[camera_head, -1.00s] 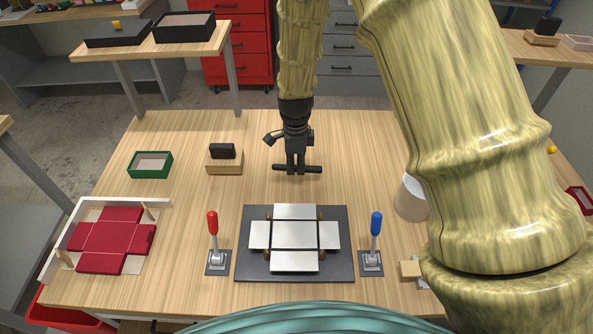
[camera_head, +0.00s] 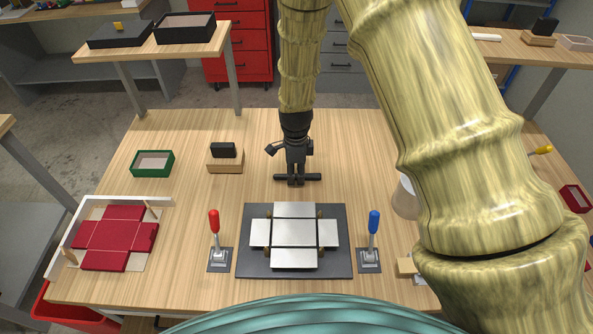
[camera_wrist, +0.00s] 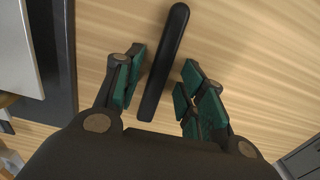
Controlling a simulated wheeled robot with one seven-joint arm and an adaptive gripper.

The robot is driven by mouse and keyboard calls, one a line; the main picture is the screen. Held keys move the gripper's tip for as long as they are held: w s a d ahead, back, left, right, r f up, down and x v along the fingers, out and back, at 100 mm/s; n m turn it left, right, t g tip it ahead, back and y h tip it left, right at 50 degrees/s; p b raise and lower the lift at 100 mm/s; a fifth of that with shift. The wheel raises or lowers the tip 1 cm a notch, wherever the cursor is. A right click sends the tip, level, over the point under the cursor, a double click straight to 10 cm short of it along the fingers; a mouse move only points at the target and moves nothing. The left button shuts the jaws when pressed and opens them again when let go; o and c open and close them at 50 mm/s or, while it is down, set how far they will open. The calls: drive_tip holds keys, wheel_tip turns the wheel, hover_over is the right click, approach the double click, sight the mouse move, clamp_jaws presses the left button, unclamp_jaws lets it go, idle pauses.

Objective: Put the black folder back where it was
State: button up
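The black folder (camera_head: 312,177) is a thin dark bar with rounded ends. In the head view it lies crosswise on the wooden table, just behind the box former (camera_head: 345,262). My gripper (camera_head: 296,180) points down over its middle. In the wrist view the folder (camera_wrist: 165,65) runs between the green finger pads of my gripper (camera_wrist: 163,88), with a gap on each side. The gripper is open around it and holds nothing. The former's dark edge shows at left in the wrist view.
A red lever (camera_head: 214,222) and a blue lever (camera_head: 374,222) flank the former. A wooden block with a black piece (camera_head: 222,150) and a green box (camera_head: 152,163) stand at left. A white tray (camera_head: 68,232) holds a red blank. A white cylinder (camera_head: 403,200) stands at right.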

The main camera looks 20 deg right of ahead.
drive_tip(key=shift+f+b, duration=0.25)
drive_tip(key=shift+b, duration=0.1)
drive_tip(key=shift+w+r, duration=0.1)
drive_tip(key=shift+r, duration=0.25)
wheel_tip(320, 180, up, 4)
drive_tip(key=shift+a+r+b, duration=0.1)
drive_tip(key=shift+b, duration=1.15)
wheel_tip(320, 180, up, 6)
drive_tip(key=b, duration=0.1)
drive_tip(key=shift+s, duration=0.2)
